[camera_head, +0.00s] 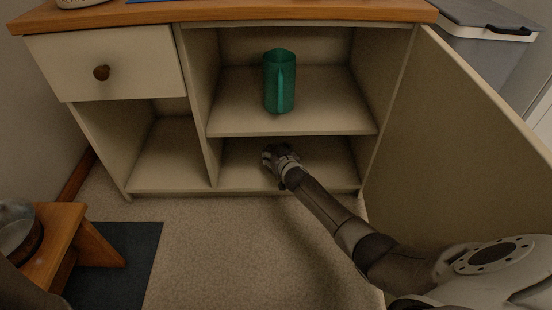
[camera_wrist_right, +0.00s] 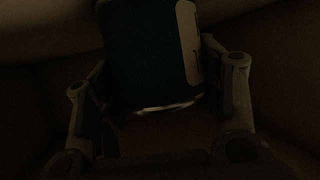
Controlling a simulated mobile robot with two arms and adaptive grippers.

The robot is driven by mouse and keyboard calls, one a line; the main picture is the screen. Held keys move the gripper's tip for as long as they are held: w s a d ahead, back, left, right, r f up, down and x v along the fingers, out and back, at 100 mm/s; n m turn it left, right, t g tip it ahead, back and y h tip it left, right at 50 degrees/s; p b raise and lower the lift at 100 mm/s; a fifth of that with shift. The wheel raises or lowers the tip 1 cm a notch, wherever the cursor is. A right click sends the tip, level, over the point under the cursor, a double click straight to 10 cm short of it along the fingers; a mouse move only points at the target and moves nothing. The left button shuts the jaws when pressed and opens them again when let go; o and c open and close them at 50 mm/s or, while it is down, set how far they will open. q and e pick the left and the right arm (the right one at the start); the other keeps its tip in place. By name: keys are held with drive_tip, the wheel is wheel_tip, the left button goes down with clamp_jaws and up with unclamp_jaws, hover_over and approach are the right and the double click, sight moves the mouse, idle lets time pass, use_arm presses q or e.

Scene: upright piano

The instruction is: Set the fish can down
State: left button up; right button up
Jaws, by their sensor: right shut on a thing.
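The fish can (camera_wrist_right: 145,60) shows in the right wrist view as a dark blue cylinder with a pale label panel, between the two fingers. My right gripper (camera_head: 272,158) is inside the lower right compartment of the cabinet, just above its floor, and is shut on the can. It also shows in the right wrist view (camera_wrist_right: 158,100). In the head view the can is hidden by the gripper and the shelf. The right wrist view is very dark, so I cannot tell whether the can touches the compartment floor (camera_head: 240,178). My left gripper is not in view.
A green pitcher (camera_head: 279,85) stands on the shelf (camera_head: 230,115) above my right gripper. The cabinet door (camera_head: 450,150) is open at the right, beside my right arm. A wooden stool (camera_head: 60,240) with a metal pot (camera_head: 18,225) is at the lower left. The lower left compartment (camera_head: 160,165) looks empty.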

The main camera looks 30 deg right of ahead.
drive_tip(key=shift+r, duration=0.1)
drive_tip(key=shift+f, duration=0.25)
drive_tip(key=o, duration=1.3)
drive_tip(key=shift+c, duration=0.2)
